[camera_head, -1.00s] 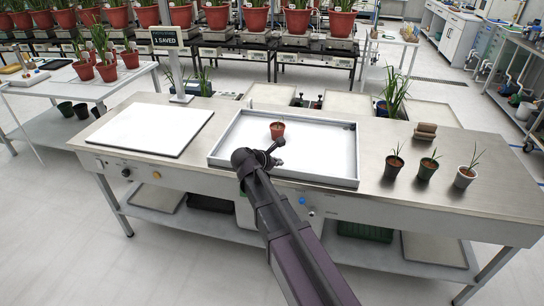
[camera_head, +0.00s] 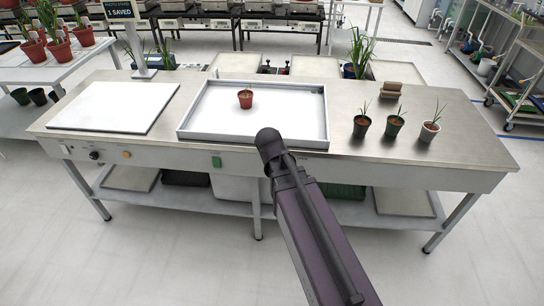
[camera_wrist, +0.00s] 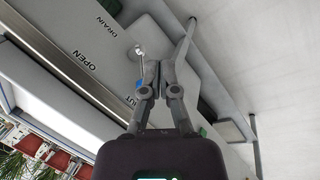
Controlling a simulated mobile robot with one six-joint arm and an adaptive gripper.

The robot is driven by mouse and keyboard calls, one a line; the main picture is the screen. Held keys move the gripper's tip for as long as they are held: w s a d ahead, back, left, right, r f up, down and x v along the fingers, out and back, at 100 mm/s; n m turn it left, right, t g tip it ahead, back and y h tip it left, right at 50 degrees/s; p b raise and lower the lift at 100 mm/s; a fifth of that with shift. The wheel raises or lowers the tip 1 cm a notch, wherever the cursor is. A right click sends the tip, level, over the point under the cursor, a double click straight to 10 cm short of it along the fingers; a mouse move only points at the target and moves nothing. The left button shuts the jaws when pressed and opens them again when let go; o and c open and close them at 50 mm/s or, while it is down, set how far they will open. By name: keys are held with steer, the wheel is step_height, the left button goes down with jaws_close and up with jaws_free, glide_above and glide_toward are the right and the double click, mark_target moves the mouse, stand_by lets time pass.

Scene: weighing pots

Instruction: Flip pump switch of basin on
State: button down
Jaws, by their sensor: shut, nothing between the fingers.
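In the wrist view, my gripper (camera_wrist: 151,65) is shut and empty in front of the bench panel. A small metal lever (camera_wrist: 139,51) by the word DRAIN and a blue part (camera_wrist: 139,85) are close to its fingertips; I cannot tell if they touch. In the head view, my arm hides the gripper and these controls.
A white board (camera_head: 115,108) lies on the bench's left side. Three small potted plants (camera_head: 395,126) stand at the right, before a brown block (camera_head: 391,88). A black knob (camera_head: 94,155) and a yellow button (camera_head: 126,154) are on the left front panel. The floor before the bench is clear.

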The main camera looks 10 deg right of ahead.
steer(key=s+m+g+y, duration=0.1)
steer(key=s+m+y, duration=0.2)
steer(key=s+m, duration=0.3)
steer(key=shift+s+f+g, duration=0.3)
steer(key=shift+s+f, duration=0.05)
steer(key=shift+f, duration=0.05)
